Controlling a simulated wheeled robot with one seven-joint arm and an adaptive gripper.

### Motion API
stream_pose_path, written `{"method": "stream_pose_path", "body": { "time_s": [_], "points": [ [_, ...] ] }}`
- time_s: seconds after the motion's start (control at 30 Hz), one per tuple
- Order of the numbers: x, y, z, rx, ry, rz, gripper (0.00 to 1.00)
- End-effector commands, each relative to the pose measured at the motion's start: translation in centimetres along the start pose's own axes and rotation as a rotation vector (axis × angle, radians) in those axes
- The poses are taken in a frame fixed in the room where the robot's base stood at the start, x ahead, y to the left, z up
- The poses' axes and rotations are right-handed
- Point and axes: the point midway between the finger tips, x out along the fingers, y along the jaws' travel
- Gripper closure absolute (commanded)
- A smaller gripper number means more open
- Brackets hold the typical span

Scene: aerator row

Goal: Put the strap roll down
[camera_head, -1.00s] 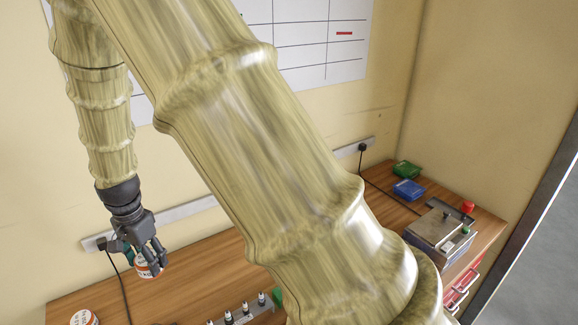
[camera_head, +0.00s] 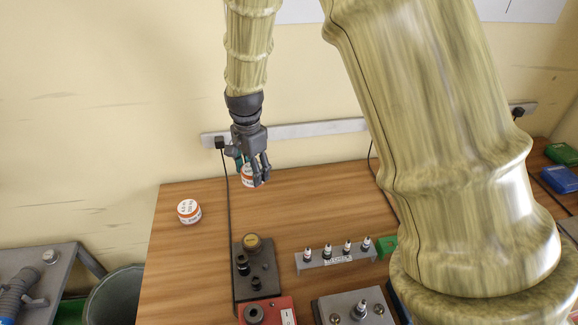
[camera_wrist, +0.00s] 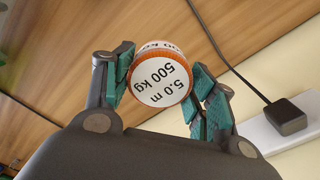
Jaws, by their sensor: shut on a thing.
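My gripper (camera_head: 254,178) is shut on a strap roll (camera_head: 247,174), an orange roll with a white label. In the wrist view the roll (camera_wrist: 160,78) sits between the teal finger pads, its label reading "5.0 m 500 kg". In the head view the gripper points down over the back of the wooden bench (camera_head: 195,268), near the wall; the fingers hide part of the roll. I cannot tell whether the roll touches the bench. A second, similar roll (camera_head: 189,211) stands on the bench to the left, apart from my gripper.
A dark block with knobs (camera_head: 257,272) and a red box (camera_head: 268,311) stand in front of the gripper. A cable hangs from a wall plug (camera_head: 219,142). Bare wood lies around the second roll.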

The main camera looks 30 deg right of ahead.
Motion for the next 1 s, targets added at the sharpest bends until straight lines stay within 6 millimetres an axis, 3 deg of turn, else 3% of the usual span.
{"method": "stream_pose_path", "body": {
  "time_s": [0.4,0.67,1.0],
  "points": [
    [4.9,0.1,-0.1,0.001,-0.001,0.002,0.73],
    [6.2,0.1,-0.1,0.002,-0.001,0.002,0.73],
    [9.4,0.1,0.0,0.001,-0.001,0.002,0.73]
  ]
}}
